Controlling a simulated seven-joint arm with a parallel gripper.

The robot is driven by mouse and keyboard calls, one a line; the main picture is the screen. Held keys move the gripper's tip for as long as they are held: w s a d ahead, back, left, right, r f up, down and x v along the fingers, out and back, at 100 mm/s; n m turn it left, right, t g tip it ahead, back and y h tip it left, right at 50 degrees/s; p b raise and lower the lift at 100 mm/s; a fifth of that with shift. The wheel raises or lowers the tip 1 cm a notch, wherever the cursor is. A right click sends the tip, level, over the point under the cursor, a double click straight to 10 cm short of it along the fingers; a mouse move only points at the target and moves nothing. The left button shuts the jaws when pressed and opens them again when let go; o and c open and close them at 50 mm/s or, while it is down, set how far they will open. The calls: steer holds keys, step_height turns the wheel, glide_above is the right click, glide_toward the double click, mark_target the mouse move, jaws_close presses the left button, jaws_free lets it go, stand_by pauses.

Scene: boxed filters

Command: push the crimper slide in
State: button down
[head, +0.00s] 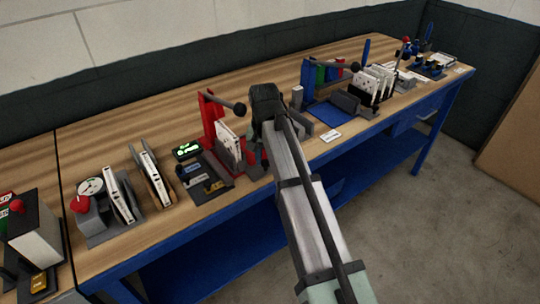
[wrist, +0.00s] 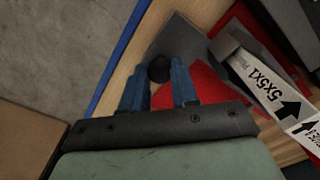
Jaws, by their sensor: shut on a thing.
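The crimper (head: 208,118) is a red upright frame with a lever ending in a black ball, left of my arm in the head view. A white filter with printed labels (head: 230,138) stands in it; its edge, marked 5x5x1, also shows at right in the wrist view (wrist: 268,88). In the wrist view, my gripper (wrist: 159,78) has two blue fingers shut on a dark round knob (wrist: 159,68), seemingly the slide's knob. A grey plate (wrist: 182,36) and a red part (wrist: 200,86) lie by the fingers. How far the slide is in cannot be told. The head view hides the fingertips.
The wooden bench (head: 110,140) has a blue front edge. Left of the crimper are a dark tray (head: 205,180), a lit green display (head: 187,150) and filters in grey holders (head: 118,195). To the right are a blue mat (head: 328,115) and a filter rack (head: 372,85).

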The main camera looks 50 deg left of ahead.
steer(key=shift+s, duration=0.25)
steer(key=c, duration=0.9)
jaws_free()
steer(key=shift+o, duration=0.2)
steer(key=shift+w, duration=0.2)
